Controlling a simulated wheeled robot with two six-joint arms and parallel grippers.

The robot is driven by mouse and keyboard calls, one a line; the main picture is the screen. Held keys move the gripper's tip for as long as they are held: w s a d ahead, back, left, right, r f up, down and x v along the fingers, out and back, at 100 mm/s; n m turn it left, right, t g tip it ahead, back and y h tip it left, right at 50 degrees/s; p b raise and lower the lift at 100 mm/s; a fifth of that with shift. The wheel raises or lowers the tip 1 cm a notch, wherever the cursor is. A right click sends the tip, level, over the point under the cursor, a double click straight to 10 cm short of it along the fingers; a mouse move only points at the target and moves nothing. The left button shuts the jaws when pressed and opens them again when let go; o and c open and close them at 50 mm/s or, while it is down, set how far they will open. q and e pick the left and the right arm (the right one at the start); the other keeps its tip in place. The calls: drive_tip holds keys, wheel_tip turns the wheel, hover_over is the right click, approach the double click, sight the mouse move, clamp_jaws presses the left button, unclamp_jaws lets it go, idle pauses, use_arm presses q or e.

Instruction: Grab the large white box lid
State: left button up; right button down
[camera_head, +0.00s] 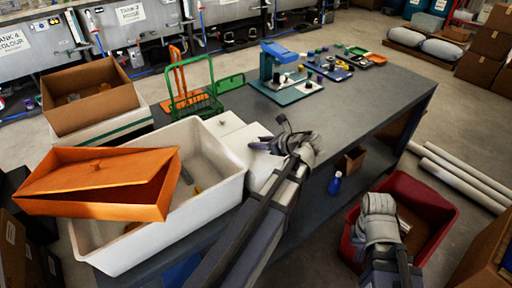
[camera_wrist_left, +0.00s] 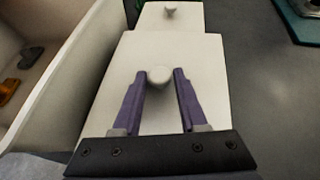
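The large white lid (camera_wrist_left: 153,52) lies flat in the left wrist view, with a round white knob (camera_wrist_left: 160,76) on it. In the head view the lid (camera_head: 237,147) is beside the white tub, partly hidden by my left arm. My left gripper (camera_wrist_left: 159,73) is open, with its purple fingers on either side of the knob. I cannot tell whether they touch it or how far down they reach. In the head view my left gripper (camera_head: 262,145) is over the lid. My right gripper (camera_head: 378,204) is above the red bin; its fingers cannot be made out.
A smaller white lid (camera_wrist_left: 170,17) with a knob lies just beyond. The white tub (camera_head: 228,186) stands left, with an orange box (camera_head: 95,207) on it. The grey tabletop right of the lids is clear.

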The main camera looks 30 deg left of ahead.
use_arm(q)
clamp_jaws()
idle(0.5)
wheel_tip(320, 180, up, 10)
drive_tip(key=p, duration=1)
